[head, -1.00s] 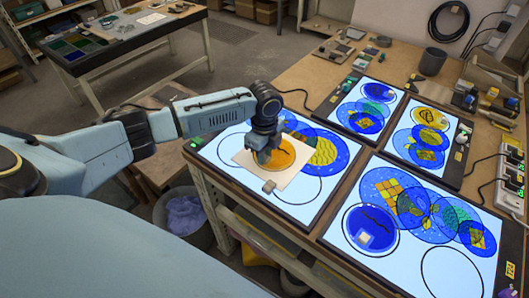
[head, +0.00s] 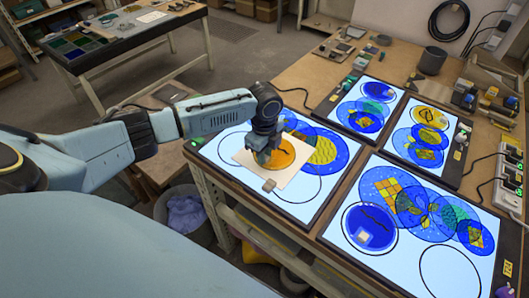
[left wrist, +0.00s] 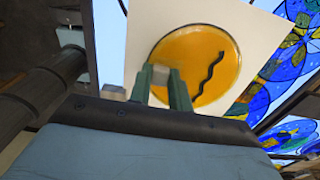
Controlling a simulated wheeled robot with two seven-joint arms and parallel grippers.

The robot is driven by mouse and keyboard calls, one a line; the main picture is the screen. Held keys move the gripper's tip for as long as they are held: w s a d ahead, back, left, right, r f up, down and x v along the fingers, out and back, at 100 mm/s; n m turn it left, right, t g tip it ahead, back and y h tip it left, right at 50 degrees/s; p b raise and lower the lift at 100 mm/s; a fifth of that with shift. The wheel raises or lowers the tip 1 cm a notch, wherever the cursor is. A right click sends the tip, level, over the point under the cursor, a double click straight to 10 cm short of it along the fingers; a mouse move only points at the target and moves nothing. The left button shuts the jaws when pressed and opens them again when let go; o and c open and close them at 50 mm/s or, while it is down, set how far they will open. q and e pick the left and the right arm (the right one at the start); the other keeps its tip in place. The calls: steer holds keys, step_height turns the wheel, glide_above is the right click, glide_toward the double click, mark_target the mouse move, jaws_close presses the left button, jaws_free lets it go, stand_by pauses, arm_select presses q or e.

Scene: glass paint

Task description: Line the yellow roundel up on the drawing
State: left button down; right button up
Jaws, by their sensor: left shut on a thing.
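The yellow roundel (head: 292,153) is a flat disc with a dark wavy line, clear in the left wrist view (left wrist: 218,50). It lies over a white square sheet (head: 297,179) on the near-left light panel (head: 228,147). My left gripper (head: 264,157) points down at the roundel's left side. In the left wrist view its green fingers (left wrist: 160,88) are shut on a small grey block at the roundel's edge. The fingers hide part of that edge. A black circle outline (head: 321,186) on the panel is partly covered by the sheet. My right gripper is not in view.
A small grey block (head: 269,186) sits at the sheet's near corner. Blue patterned discs (head: 325,147) overlap just right of the roundel. Three more lit panels with coloured discs stand right and behind. A bin (head: 184,218) stands below the table's left edge.

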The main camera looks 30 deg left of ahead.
arm_select(q)
steer(key=c, duration=1.2)
jaws_free()
steer(key=shift+f, duration=0.1)
